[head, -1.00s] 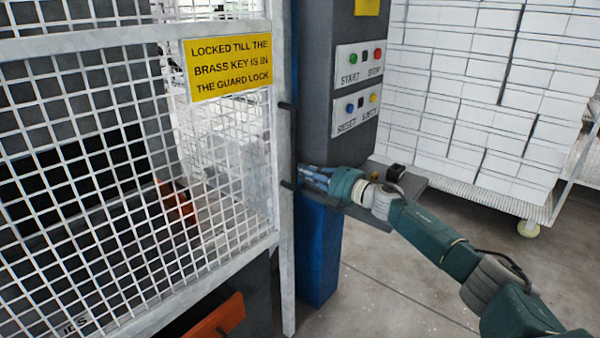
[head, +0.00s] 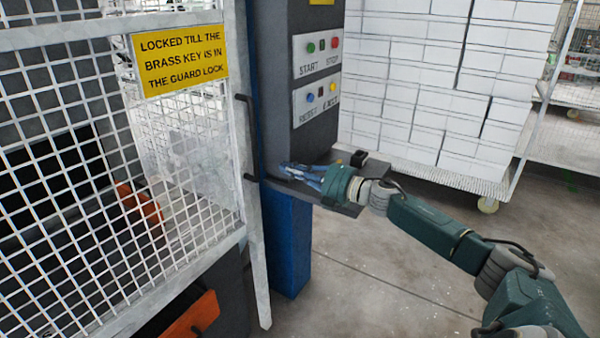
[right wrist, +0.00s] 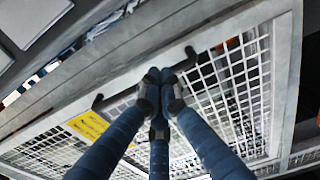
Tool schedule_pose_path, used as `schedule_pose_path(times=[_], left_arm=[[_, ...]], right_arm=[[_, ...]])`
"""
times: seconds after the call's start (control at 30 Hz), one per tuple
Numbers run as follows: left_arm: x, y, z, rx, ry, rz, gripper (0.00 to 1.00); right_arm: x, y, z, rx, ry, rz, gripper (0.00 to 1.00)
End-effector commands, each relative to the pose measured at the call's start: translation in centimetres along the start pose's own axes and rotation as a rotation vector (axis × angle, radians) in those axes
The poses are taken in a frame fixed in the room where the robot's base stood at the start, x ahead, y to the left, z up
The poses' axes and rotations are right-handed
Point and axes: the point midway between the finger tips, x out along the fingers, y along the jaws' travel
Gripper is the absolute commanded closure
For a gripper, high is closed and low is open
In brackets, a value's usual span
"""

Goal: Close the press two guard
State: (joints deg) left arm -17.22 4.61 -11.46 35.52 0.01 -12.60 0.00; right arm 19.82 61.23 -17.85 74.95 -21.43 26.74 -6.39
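The press guard is a white mesh door (head: 120,30) at the left of the head view, with a yellow sign (head: 180,60) about a brass key. A black upright handle (head: 247,137) is on its right edge bar. I cannot tell whether the door meets its frame. My right gripper (head: 292,173) is just right of the handle and looks apart from it. In the right wrist view its blue fingertips (right wrist: 160,88) are together in front of the handle (right wrist: 188,53), hiding its middle; nothing shows between them. My left gripper is not in view.
A grey control column with a button panel (head: 317,55) stands right of the door. A dark shelf (head: 345,208) juts out below it, close under my right gripper. A cart of white boxes (head: 430,80) stands behind. The floor at lower right is clear apart from my arm.

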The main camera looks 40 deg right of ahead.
Motion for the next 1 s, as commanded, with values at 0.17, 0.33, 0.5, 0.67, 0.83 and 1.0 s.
schedule_pose_path(times=[0.17, 0.33, 0.5, 0.67, 0.83, 1.0], left_arm=[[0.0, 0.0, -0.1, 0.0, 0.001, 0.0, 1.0], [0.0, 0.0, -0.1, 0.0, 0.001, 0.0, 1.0], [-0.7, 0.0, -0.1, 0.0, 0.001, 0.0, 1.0], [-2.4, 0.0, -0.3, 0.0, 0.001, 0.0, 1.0], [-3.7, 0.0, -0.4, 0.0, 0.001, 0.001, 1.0], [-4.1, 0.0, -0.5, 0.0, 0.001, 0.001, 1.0]], right_arm=[[-2.3, -0.2, 0.0, 0.001, 0.001, -0.003, 1.0], [-3.4, -0.1, -0.1, 0.002, 0.002, -0.001, 1.0], [-3.2, 0.7, -1.6, 0.153, -0.002, 0.023, 1.0], [-2.1, 1.9, -6.3, 0.709, -0.022, 0.076, 1.0], [-2.0, 1.8, -10.9, 1.292, -0.05, 0.082, 1.0], [-2.0, 1.4, -13.0, 1.558, -0.07, 0.071, 1.0]])
